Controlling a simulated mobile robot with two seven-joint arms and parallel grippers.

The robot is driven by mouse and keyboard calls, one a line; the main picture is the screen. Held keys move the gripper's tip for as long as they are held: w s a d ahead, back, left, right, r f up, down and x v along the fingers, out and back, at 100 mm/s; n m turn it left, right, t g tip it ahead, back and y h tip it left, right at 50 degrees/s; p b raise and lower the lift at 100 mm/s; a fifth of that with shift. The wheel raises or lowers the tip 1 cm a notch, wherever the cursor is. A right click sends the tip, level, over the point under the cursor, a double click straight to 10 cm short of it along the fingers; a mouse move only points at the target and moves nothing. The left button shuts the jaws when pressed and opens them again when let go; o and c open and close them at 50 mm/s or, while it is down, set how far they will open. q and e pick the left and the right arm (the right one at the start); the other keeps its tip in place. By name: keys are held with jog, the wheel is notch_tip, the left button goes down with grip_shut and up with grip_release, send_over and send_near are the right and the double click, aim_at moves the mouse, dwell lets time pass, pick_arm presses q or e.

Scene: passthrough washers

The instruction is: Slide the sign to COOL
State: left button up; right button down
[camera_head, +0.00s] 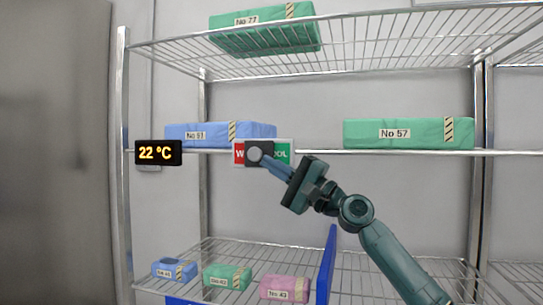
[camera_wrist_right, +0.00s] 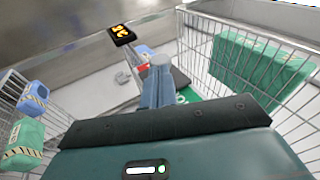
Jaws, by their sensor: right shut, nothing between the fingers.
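The sign (camera_head: 239,153) is mounted on the front edge of the middle shelf. Its left end is red with a "W" and its right end is green with "OL" showing. A dark sliding cover with a round grey knob (camera_head: 254,153) hides the middle. My right gripper (camera_head: 266,160) is shut, with its fingertips at the knob and nothing between them. In the right wrist view the fingers (camera_wrist_right: 158,88) point at the knob (camera_wrist_right: 162,60); I cannot tell whether they touch it. The sign's green part (camera_wrist_right: 189,95) shows beside the fingers. My left gripper is not in view.
A display (camera_head: 158,153) reading 22 °C hangs left of the sign. Wrapped packs lie behind on the middle shelf, a blue one (camera_head: 210,132) and a green one (camera_head: 400,133). Small packs and a blue divider (camera_head: 326,265) are on the shelf below.

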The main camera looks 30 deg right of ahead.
aim_at(255, 164)
jog(key=shift+w+a+r, duration=0.15)
jog(key=shift+w, duration=0.05)
jog(key=w+a+p, duration=0.2)
jog(key=w, duration=0.1)
jog(key=shift+a+r, duration=0.1)
jog(key=shift+a, duration=0.15)
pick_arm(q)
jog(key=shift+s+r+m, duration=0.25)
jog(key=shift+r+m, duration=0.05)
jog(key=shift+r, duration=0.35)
pick_arm(e)
jog(key=shift+s, duration=0.1)
